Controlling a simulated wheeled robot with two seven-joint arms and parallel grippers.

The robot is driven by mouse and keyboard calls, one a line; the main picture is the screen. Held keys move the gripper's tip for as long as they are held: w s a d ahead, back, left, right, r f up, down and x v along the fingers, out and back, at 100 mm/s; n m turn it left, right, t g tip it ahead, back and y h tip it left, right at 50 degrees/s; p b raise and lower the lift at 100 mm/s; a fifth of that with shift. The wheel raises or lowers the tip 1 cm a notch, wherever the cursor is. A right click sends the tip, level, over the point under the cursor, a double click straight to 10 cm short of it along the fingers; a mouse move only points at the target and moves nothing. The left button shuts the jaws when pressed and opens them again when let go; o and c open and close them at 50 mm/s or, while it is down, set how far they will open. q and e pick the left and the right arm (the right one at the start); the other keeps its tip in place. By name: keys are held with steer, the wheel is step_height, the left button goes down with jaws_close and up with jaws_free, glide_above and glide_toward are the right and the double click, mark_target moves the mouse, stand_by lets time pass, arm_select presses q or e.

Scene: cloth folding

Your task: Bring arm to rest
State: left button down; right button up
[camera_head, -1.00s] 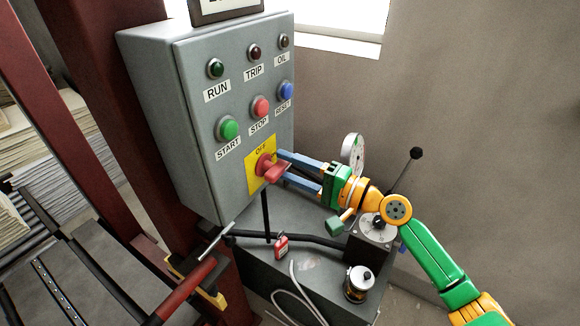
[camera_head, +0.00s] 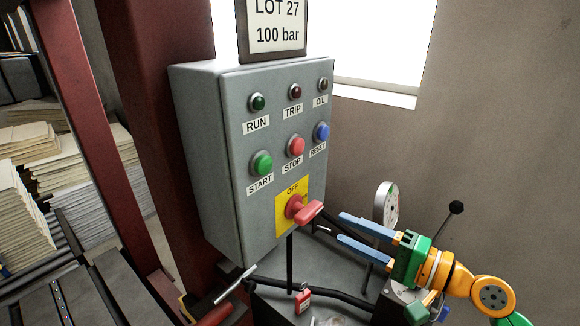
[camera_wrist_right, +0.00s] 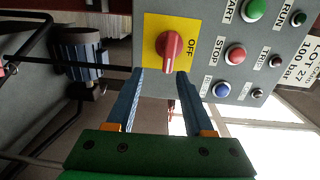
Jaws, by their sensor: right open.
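My right gripper (camera_head: 352,230) is open and empty, its two blue fingers pointing left toward the control box (camera_head: 208,150). The red rotary handle (camera_head: 308,211) on the yellow OFF plate (camera_head: 281,212) is just beyond the fingertips, with a gap between them. In the right wrist view the handle (camera_wrist_right: 169,46) shows ahead of the two fingers (camera_wrist_right: 158,85), not between them. My right arm (camera_head: 490,293) comes in from the lower right. My left gripper does not show.
A pressure gauge (camera_head: 387,202) and a black-knobbed lever (camera_head: 440,225) stand close behind the right gripper. Paper stacks (camera_head: 75,175) lie behind a red column (camera_head: 165,110). The wall side at right is clear.

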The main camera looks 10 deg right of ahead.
steer(key=s+a+f+n+g+h, duration=0.25)
steer(key=s+f+n, duration=0.2)
steer(key=f, duration=0.65)
steer(key=s+a+f+n+g+h, duration=0.2)
steer(key=s+a+f+n+g, duration=0.25)
steer(key=f, duration=0.65)
steer(key=s+d+f+n+g+h, duration=0.3)
steer(key=s+f+h, duration=0.25)
steer(key=s, duration=0.45)
step_height(320, 180, down, 15)
steer(key=s+g, duration=0.1)
steer(key=s, duration=0.1)
steer(key=s+d+f+g, duration=0.1)
steer(key=s+d+f, duration=0.1)
steer(key=s+f, duration=1)
steer(key=shift+s+d+n+g+h, duration=0.3)
steer(key=shift+s+d+g+h, duration=0.05)
steer(key=shift+g+h, duration=0.05)
steer(key=shift+c, duration=0.2)
